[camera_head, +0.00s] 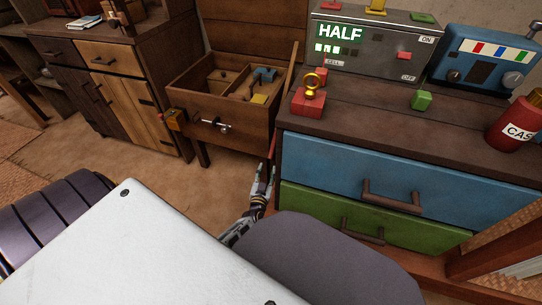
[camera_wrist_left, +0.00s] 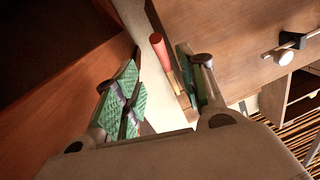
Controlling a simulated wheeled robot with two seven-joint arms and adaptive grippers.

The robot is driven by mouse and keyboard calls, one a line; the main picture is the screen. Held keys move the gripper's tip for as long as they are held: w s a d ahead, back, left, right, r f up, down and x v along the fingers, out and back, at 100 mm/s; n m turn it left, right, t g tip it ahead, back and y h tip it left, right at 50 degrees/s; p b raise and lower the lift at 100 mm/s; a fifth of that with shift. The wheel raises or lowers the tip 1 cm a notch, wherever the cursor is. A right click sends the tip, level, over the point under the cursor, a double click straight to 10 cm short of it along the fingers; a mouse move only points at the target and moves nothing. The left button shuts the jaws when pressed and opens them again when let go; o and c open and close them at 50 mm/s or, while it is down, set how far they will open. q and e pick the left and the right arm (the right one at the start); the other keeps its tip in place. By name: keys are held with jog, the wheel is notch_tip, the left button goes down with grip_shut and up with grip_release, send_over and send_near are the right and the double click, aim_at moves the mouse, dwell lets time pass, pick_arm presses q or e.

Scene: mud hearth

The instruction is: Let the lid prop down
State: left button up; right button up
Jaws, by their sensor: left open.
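A wooden chest (camera_head: 235,138) stands between the cabinets, with its lid (camera_head: 242,42) raised at the back. A slim wooden strip (camera_head: 289,78), which looks like the lid prop, slants up at its right side. My left gripper (camera_head: 264,178) is low in the gap between the chest and the blue-drawer cabinet. In the left wrist view, my left gripper (camera_wrist_left: 160,78) is open, with a red grip (camera_wrist_left: 158,45) on a thin wooden piece (camera_wrist_left: 180,86) between or just beyond its fingers. I cannot tell whether they touch. My right gripper is not in view.
The blue-drawer cabinet (camera_head: 345,173) stands close on the right, bearing a grey HALF display box (camera_head: 365,50), a red block with a gold ring (camera_head: 308,102), a green cube (camera_head: 421,101) and a red canister (camera_head: 513,125). A latch (camera_head: 222,127) sticks out from the chest's front.

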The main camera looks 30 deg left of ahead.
aim_at(271, 154)
pick_arm(q)
jog(key=shift+b+x, duration=2.15)
jog(key=shift+x, duration=3.35)
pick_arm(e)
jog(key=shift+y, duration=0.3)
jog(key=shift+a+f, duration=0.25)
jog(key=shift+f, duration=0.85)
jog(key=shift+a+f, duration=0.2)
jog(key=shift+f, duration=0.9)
pick_arm(q)
jog(key=shift+c, duration=0.2)
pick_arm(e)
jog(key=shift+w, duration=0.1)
pick_arm(q)
jog(key=shift+s, duration=0.1)
grip_shut()
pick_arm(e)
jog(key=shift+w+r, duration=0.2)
